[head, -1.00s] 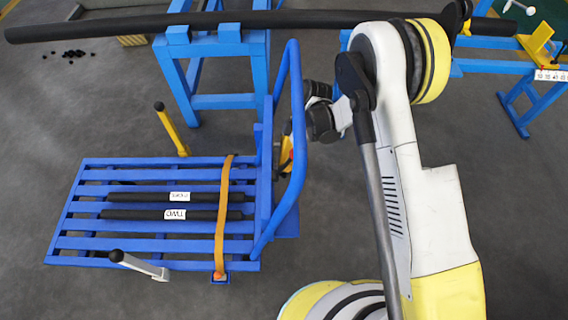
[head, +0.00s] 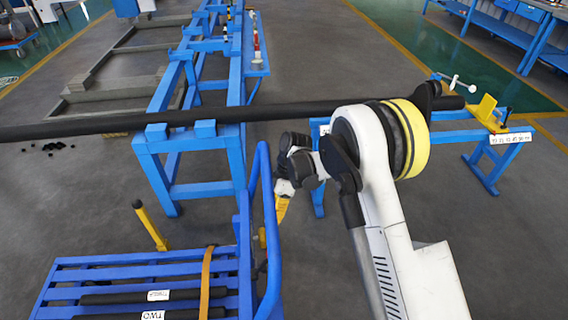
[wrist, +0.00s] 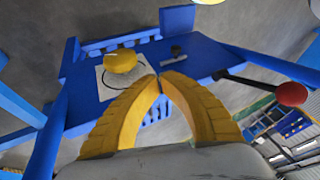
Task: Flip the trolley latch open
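The blue trolley (head: 60,272) stands at lower left in the head view, with a tall looped blue handle (head: 268,185) at its right end. In the wrist view a blue panel (wrist: 205,62) carries a yellow knob (wrist: 120,62) on a white plate. A black lever with a red ball (wrist: 291,94) sticks out to the right. Which part is the latch, I cannot tell for sure. My gripper (wrist: 160,78) points at the panel, its yellow fingertips together and empty, between knob and lever. In the head view my gripper (head: 282,207) is just right of the handle.
Black bars (head: 135,298) and an orange strap (head: 206,285) lie on the trolley, with a yellow post (head: 150,225) at its far side. A long black pipe (head: 250,112) rests across blue stands (head: 190,160) behind. Grey floor is free right of my arm.

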